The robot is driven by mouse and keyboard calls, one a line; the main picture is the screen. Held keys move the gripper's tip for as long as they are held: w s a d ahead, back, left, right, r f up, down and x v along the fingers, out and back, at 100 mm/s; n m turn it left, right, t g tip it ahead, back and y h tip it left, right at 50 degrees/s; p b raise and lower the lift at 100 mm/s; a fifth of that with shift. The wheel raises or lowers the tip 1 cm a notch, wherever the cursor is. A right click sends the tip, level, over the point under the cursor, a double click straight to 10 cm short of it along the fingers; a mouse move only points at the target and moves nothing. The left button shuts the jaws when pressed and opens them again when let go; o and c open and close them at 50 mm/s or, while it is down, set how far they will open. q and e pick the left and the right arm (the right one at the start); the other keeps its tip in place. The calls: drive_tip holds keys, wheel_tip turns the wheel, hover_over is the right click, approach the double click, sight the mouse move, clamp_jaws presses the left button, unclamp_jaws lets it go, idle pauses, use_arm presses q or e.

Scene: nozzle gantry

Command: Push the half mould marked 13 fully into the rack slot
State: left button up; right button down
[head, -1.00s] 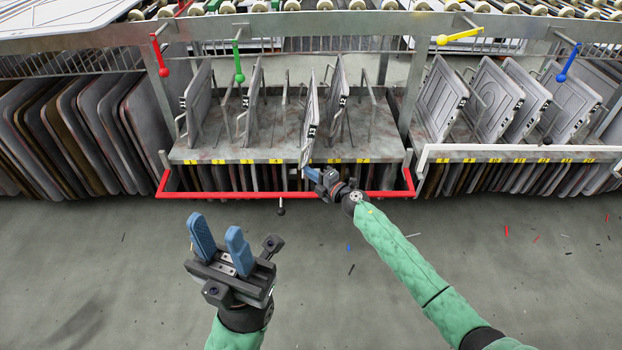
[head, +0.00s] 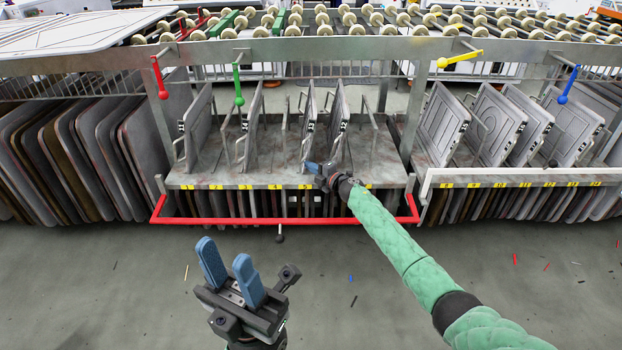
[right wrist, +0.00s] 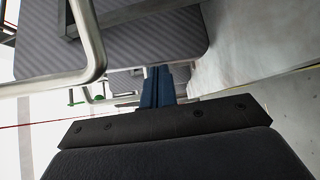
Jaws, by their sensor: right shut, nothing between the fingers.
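The half mould I take as 13 (head: 308,120) is a grey plate standing on edge between wire dividers in the left rack bay, in the head view. Its number is too small to read clearly now. Its front edge is roughly level with the neighbouring mould (head: 337,118) on its right. My right gripper (head: 309,166) is shut and empty, with its blue fingertips at the mould's lower front edge; I cannot tell if they touch. The closed fingers show in the right wrist view (right wrist: 158,85). My left gripper (head: 224,248) is open and empty, low in front of the rack.
A red bar (head: 220,221) runs along the front of the shelf (head: 225,178). Other moulds (head: 200,125) stand to the left, and a white-edged bay (head: 520,176) is at right. Red, green, yellow and blue levers hang above. The floor in front is clear except small scraps.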

drive_tip(key=shift+w, duration=0.4)
